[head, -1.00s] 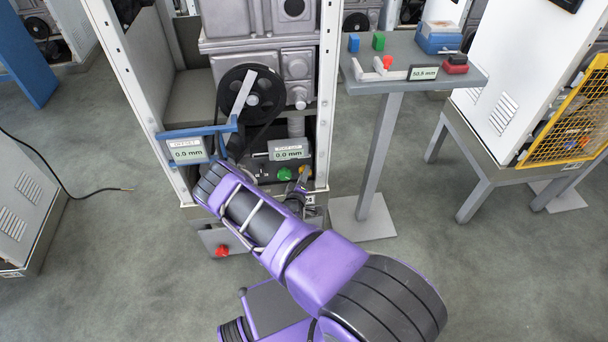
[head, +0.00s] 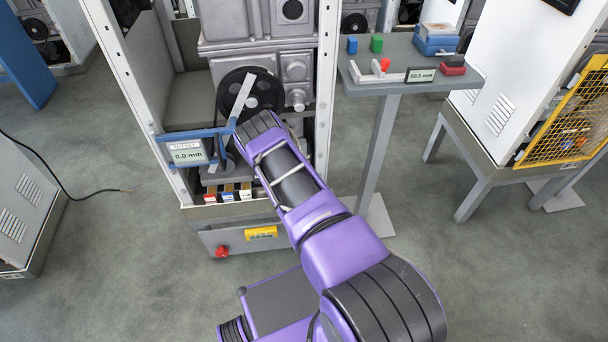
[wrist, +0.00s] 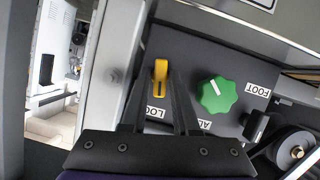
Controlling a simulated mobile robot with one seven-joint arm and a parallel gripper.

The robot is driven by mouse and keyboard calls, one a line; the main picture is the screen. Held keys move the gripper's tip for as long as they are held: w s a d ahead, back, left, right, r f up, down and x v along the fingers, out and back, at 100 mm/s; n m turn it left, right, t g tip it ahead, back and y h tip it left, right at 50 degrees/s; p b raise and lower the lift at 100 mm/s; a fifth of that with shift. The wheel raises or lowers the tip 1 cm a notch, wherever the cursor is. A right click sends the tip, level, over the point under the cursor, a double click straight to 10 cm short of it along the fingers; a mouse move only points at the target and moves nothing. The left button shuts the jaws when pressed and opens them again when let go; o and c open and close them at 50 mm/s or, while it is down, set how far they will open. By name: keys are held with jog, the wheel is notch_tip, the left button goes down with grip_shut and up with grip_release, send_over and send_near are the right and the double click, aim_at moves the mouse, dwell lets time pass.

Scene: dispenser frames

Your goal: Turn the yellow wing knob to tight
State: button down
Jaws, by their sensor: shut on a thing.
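The yellow wing knob (wrist: 160,70) sits on a dark panel in the wrist view, left of a green lobed knob (wrist: 217,95). My gripper (wrist: 157,80) has its two dark fingers on either side of the yellow knob and is shut on it. A label partly hidden by a finger reads "LOC" below the yellow knob. In the head view my own arm hides the gripper, the yellow knob and the panel.
A blue-framed "OFFSET" display (head: 187,153) reading 0.0 mm stands left of my arm. A black pulley (head: 250,95) is above. A red knob (head: 221,251) is low on the frame. A grey stand (head: 374,160) is to the right.

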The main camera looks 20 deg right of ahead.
jog(key=shift+s+d+m+y, duration=0.1)
jog(key=shift+d+m+y, duration=0.05)
jog(key=shift+m+y, duration=0.5)
jog(key=c, duration=0.8)
grip_release()
jog(key=p+v, duration=0.1)
jog(key=v, duration=1)
jog(key=p+v, duration=0.1)
jog(key=v, duration=0.5)
jog(key=shift+s+f+p, duration=0.2)
jog(key=shift+s+p, duration=0.05)
jog(key=shift+p, duration=0.1)
